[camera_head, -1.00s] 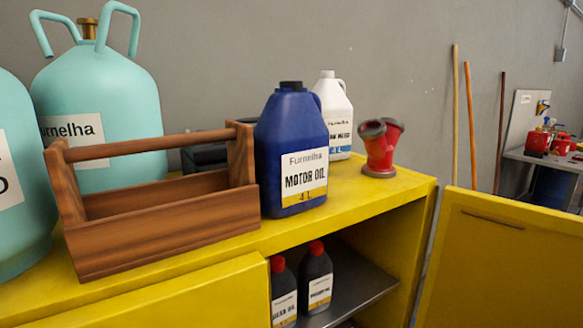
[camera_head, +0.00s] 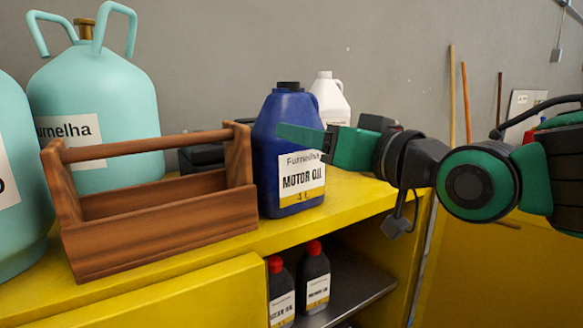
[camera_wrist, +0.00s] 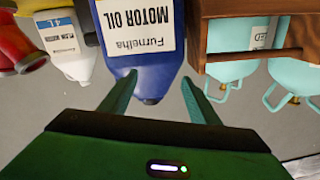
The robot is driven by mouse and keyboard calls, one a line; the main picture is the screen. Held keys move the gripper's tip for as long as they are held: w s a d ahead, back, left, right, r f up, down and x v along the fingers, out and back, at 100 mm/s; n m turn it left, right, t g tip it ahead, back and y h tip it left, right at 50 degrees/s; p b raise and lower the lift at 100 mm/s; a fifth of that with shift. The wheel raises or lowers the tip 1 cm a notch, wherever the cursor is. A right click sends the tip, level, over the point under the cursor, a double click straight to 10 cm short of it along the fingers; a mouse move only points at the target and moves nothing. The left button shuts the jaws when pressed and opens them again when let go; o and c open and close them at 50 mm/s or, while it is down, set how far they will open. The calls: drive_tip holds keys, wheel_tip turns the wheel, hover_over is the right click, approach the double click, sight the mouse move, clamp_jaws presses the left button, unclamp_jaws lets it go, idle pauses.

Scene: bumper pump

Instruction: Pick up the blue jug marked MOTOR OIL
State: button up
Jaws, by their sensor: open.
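The blue jug marked MOTOR OIL (camera_head: 287,221) stands upright on the yellow cabinet top, just right of the wooden carrier. Its label faces the head camera. My gripper (camera_head: 300,136) reaches in from the right at the height of the jug's upper part, and one green finger crosses in front of the jug's upper right side. In the wrist view, which is upside down, the open fingers (camera_wrist: 160,92) lie on either side of the blue jug's top (camera_wrist: 150,75). Nothing is held. Contact with the jug cannot be told.
The wooden carrier (camera_head: 150,228) stands close to the jug's left, with large teal cylinders (camera_head: 95,110) behind and left. A white jug (camera_head: 330,95) is behind right. A red fitting (camera_wrist: 18,48) shows in the wrist view. Dark bottles (camera_head: 315,275) stand on the shelf below.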

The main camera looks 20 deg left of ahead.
drive_tip(key=x, duration=1)
drive_tip(key=shift+w+d+f, duration=0.15)
drive_tip(key=shift+w, duration=0.05)
drive_tip(key=c, duration=1.4)
clamp_jaws()
drive_tip(key=shift+r, duration=0.3)
